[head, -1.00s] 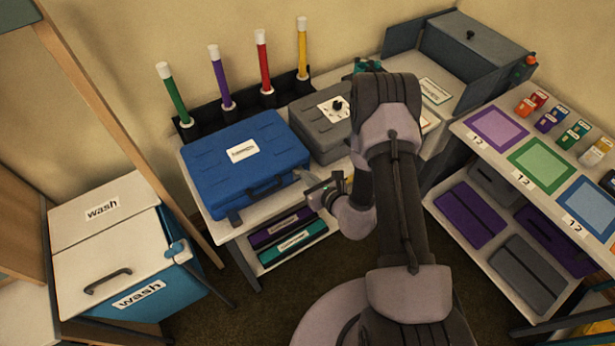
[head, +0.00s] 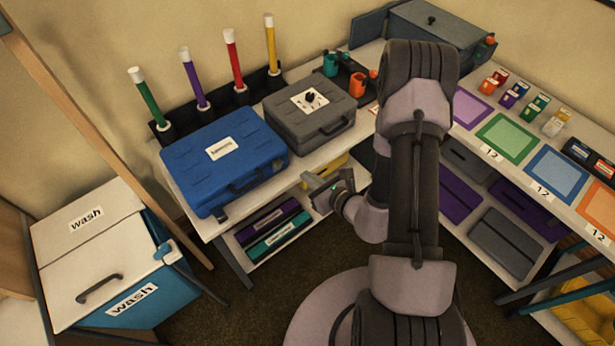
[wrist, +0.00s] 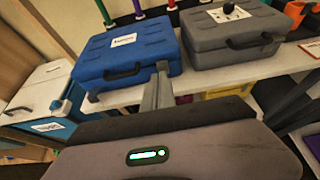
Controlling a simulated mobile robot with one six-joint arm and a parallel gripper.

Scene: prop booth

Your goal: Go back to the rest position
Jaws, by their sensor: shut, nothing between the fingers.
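My gripper (head: 322,193) is in front of the table's front edge in the head view, left of my folded arm. In the wrist view my gripper (wrist: 157,72) has its fingers together and empty, pointing toward the blue case. The blue case (head: 198,172) lies closed on the table and also shows in the wrist view (wrist: 110,60). The grey case (head: 290,112) with a dial label stands closed to its right.
A wash bin (head: 100,255) stands at the left by a wooden post. Several coloured tubes stand in a black rack behind the cases. A right-hand shelf (head: 470,145) carries coloured squares and small boxes. Dark floor (head: 240,300) is open between the bin and my base.

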